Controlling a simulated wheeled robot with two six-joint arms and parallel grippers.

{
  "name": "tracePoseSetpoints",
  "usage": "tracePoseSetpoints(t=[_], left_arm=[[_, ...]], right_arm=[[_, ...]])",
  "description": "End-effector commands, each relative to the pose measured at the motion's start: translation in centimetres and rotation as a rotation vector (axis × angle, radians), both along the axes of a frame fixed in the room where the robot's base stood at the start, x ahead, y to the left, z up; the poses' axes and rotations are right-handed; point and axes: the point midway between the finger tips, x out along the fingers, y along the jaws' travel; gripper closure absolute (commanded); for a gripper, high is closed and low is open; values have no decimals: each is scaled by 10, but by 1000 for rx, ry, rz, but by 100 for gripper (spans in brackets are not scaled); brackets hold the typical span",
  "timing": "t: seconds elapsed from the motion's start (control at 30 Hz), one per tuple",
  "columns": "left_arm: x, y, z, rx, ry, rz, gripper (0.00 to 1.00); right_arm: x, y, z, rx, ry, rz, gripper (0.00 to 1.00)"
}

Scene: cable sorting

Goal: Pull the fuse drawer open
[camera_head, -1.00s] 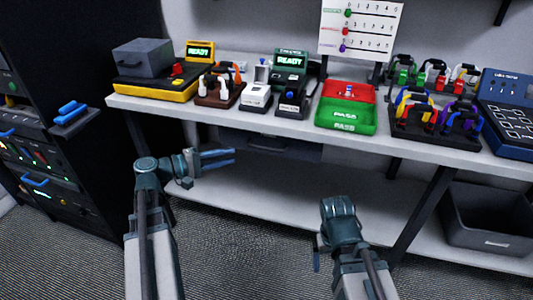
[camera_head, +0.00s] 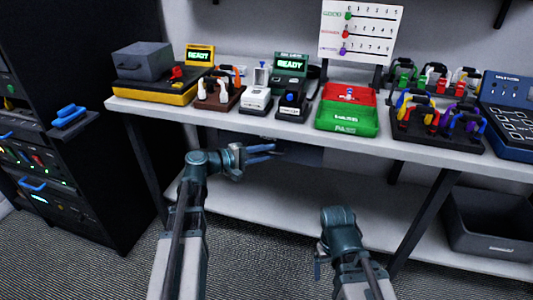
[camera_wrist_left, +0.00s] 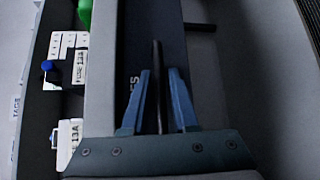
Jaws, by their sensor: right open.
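The dark drawer (camera_head: 306,155) sits under the table's front edge, its front partly hidden by my left gripper in the head view. In the left wrist view its dark front (camera_wrist_left: 168,30) shows the letters "ES", and a dark bar handle (camera_wrist_left: 157,75) stands out from it. My left gripper (camera_head: 277,151) is at the handle. Its two blue fingers (camera_wrist_left: 159,85) lie on either side of the bar with small gaps, so it is open. My right gripper (camera_head: 318,262) is open and empty, low in front of the table, mostly hidden by its own wrist.
Above the drawer, the tabletop (camera_head: 375,147) carries a white device (camera_head: 257,98), a black device (camera_head: 292,103) and a green tray (camera_head: 347,120). A lower shelf (camera_head: 300,195) runs beneath. A grey bin (camera_head: 490,225) stands at right, a dark rack (camera_head: 70,180) at left.

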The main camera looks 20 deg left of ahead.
Motion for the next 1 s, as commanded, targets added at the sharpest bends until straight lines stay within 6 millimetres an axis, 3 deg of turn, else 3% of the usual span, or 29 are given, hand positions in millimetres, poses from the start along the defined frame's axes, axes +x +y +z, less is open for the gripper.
tracePoseSetpoints(t=[0.27, 0.4, 0.43, 1.0], left_arm=[[1, -1, 0, 0, 0, 1, 73], [1, 0, 0, 0, 0, 0, 98], [0, -1, 0, 0, 0, 0, 100], [0, 0, 0, 1, 1, 0, 100]], right_arm=[[0, 0, 0, 0, 0, 0, 12], [0, 0, 0, 0, 0, 0, 12], [0, 0, 0, 0, 0, 0, 12], [0, 0, 0, 0, 0, 0, 12]])
